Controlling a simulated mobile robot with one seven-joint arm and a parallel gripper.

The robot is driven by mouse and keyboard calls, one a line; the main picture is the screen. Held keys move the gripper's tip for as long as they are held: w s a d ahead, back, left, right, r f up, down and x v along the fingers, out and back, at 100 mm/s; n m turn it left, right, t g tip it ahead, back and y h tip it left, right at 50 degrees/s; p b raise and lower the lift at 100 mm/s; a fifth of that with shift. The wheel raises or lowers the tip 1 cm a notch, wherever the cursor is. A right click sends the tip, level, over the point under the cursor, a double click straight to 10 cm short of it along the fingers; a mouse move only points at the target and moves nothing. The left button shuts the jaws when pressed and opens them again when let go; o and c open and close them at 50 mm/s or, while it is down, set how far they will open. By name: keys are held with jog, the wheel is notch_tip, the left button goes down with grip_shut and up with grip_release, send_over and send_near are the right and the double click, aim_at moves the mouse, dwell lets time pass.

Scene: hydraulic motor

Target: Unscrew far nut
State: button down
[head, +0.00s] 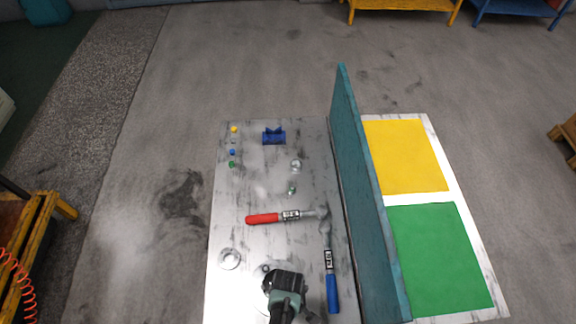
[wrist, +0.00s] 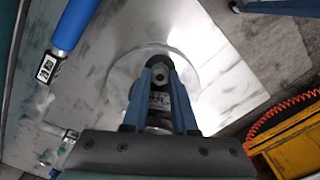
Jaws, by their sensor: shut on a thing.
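My gripper (wrist: 158,70) points down at the worktable, and its two blue fingers are shut on a small dark grey nut (wrist: 156,61) in the wrist view. A grey metal part of the motor (wrist: 158,100) shows between the fingers, above a round pale metal base (wrist: 122,75). In the head view my gripper (head: 284,283) is at the front of the table and covers most of the motor. The nut's thread and seating cannot be made out, and no other nut on the motor is clearly visible.
A red-handled hammer (head: 264,218) and a blue-handled tool (head: 333,290) lie near my gripper on the table. A metal ring (head: 229,259) lies to the left. A teal upright panel (head: 362,190) stands along the right, with yellow (head: 405,155) and green (head: 440,260) areas beyond.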

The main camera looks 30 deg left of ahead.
jog(key=n, duration=0.3)
jog(key=shift+r+p, duration=1)
jog(key=shift+r, duration=1.05)
jog(key=shift+w+b, duration=0.1)
jog(key=shift+b, duration=0.3)
